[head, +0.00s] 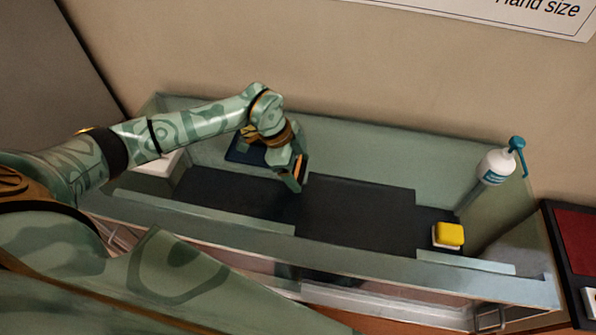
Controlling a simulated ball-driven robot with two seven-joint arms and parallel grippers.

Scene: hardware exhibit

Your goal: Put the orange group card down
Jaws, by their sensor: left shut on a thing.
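My left gripper (297,182) reaches in from the left over the dark floor of a long glass-walled case. It is shut on the orange group card (299,167), a thin orange strip showing between the fingers. Most of the card is hidden by the gripper. I cannot tell whether the card touches the dark surface (350,215) below it. My right gripper is not in the picture.
A yellow block on a white base (449,234) sits at the right end. A white pump bottle with a blue top (497,164) stands at the far right. A dark blue item (243,150) lies behind my left wrist. The dark middle is clear.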

